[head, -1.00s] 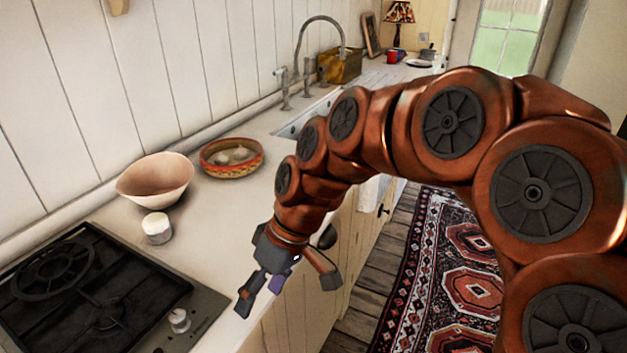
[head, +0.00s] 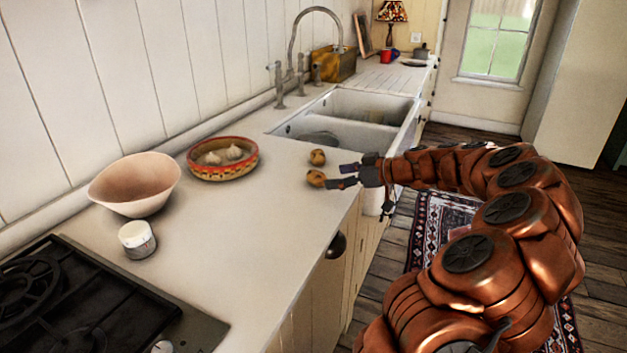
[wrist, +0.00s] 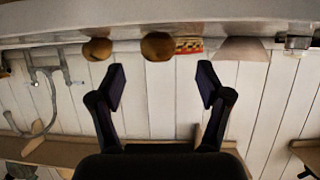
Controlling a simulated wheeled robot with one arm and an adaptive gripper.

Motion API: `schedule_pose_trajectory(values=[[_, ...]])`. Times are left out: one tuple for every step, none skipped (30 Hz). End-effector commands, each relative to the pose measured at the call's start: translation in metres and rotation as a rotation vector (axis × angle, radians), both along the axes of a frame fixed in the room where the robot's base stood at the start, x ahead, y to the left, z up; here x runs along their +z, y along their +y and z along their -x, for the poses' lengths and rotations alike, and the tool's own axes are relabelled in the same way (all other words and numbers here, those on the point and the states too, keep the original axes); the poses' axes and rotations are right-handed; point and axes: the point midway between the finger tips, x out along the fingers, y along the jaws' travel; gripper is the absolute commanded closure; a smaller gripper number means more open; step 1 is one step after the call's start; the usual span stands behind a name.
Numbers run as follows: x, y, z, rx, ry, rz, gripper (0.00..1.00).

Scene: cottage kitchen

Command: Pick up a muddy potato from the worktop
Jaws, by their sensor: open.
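Two brown potatoes lie on the pale worktop (head: 250,215) near the sink. The nearer potato (head: 316,178) is by the front edge; the farther potato (head: 317,157) is just behind it. My gripper (head: 342,176) is open and empty at the worktop's front edge, its fingers pointing left and close to the nearer potato. In the wrist view, which is upside down, one potato (wrist: 158,46) shows between and beyond the open fingers (wrist: 160,85). The other potato (wrist: 97,49) is to its left. I cannot tell whether a finger touches the nearer potato.
A patterned bowl (head: 190,172) holding garlic-like bulbs, a pink bowl (head: 135,185) and a small jar (head: 137,240) stand on the worktop to the left. The hob (head: 75,310) is at front left. The sink (head: 365,105) lies beyond the potatoes. Worktop left of them is clear.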

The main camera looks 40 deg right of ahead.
Motion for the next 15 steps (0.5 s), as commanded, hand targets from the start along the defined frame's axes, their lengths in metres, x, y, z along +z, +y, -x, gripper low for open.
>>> schedule_pose_trajectory(values=[[-0.001, 0.000, -0.003, -0.001, -0.001, -0.001, 0.23], [-0.002, 0.001, -0.005, -0.002, -0.001, -0.001, 0.23], [-0.003, 0.003, -0.008, -0.001, 0.000, 0.000, 0.23], [-0.004, 0.004, -0.010, -0.001, 0.000, 0.000, 0.23], [-0.005, 0.005, -0.012, -0.001, 0.001, 0.000, 0.23], [-0.006, 0.006, -0.015, -0.002, 0.001, -0.001, 0.23], [-0.007, 0.007, -0.017, -0.002, 0.001, -0.002, 0.23], [-0.007, 0.008, -0.019, -0.002, 0.002, -0.002, 0.23], [-0.008, 0.010, -0.022, -0.001, 0.003, -0.001, 0.23], [-0.009, 0.011, -0.025, -0.001, 0.003, -0.001, 0.23], [-0.010, 0.013, -0.029, -0.001, 0.004, -0.001, 0.23], [-0.011, 0.015, -0.034, -0.002, 0.005, -0.002, 0.23], [-0.012, 0.016, -0.038, -0.002, 0.006, -0.002, 0.23], [-0.014, 0.018, -0.042, -0.002, 0.005, -0.002, 0.23], [-0.015, 0.021, -0.047, -0.001, 0.006, -0.003, 0.23]])
